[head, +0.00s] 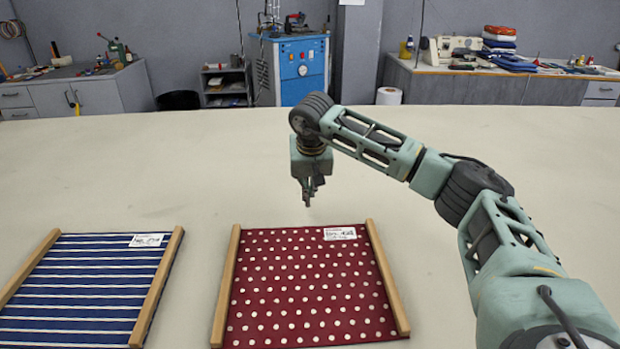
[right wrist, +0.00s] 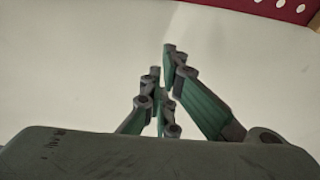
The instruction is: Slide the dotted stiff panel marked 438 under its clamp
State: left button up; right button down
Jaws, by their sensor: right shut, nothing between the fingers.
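The dotted panel (head: 305,285) is dark red with white dots and lies flat on the cloth table. A white label (head: 340,233) is at its far right corner; its writing is too small to read surely. Wooden bars run along its left side (head: 228,285) and right side (head: 386,275). My right gripper (head: 308,202) is shut and empty, pointing down just beyond the panel's far edge, apart from it. In the right wrist view the closed fingers (right wrist: 170,90) show over bare cloth, with a corner of the panel (right wrist: 285,8) at the top right. My left gripper is not in view. I see no clamp that I can make out.
A blue panel with white stripes (head: 80,285), also with wooden side bars and a label, lies to the left. The cloth table (head: 480,140) is bare beyond the panels and between them. Cabinets and a blue machine (head: 300,70) stand behind the table.

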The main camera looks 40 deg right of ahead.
aim_at(310, 209)
jog(key=x, duration=0.4)
jog(key=s, duration=0.1)
jog(key=a, duration=0.1)
jog(key=s+p, duration=0.1)
jog(key=shift+s+a+r, duration=0.25)
jog(key=shift+s+a, duration=0.05)
jog(key=shift+s, duration=0.05)
jog(key=shift+s+a, duration=0.25)
jog(key=shift+s, duration=0.1)
jog(key=shift+s+f, duration=0.1)
